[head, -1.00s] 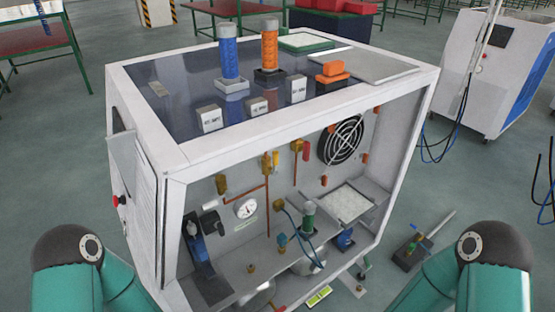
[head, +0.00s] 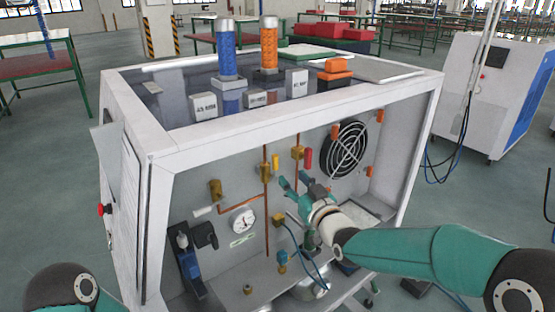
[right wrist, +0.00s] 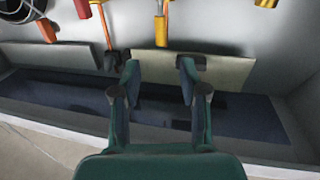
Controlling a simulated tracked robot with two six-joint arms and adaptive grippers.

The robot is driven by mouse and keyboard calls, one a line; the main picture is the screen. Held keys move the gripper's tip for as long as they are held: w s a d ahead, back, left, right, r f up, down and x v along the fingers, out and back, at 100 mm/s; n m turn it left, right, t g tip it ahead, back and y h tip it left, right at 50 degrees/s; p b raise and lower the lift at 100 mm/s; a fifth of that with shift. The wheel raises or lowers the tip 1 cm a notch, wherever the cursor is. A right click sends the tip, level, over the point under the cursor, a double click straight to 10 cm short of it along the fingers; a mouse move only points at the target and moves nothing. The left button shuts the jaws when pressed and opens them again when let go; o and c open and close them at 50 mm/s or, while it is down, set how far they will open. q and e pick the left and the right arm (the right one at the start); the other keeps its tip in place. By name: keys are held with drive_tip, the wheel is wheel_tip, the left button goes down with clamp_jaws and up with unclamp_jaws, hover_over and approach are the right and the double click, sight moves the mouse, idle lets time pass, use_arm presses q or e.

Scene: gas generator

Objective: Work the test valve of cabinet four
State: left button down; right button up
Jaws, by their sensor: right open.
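The open white cabinet (head: 160,200) stands in front of me, with brass valves and copper pipes on its inner back wall. A brass valve with a red handle (head: 308,158) sits high on the wall, and one with a yellow handle (head: 276,163) is to its left. Another brass valve (head: 278,219) is lower. I cannot tell which is the test valve. My right gripper (head: 291,183) is inside the cabinet, open and empty, below the red and yellow handles. In the right wrist view its fingers (right wrist: 159,76) are apart, with a yellow part (right wrist: 160,30) beyond them. My left gripper is out of view.
A gauge (head: 243,222) and a blue device (head: 187,258) are left of my gripper; a round fan (head: 346,149) is to its right. The cabinet's white top frame (head: 300,108) runs above my arm. Blue hoses hang below the gripper.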

sight(277, 162)
drive_tip(key=p+x, duration=0.2)
drive_tip(key=x, duration=0.9)
drive_tip(key=shift+w+a+f, duration=0.15)
drive_tip(key=shift+w, duration=0.15)
clamp_jaws()
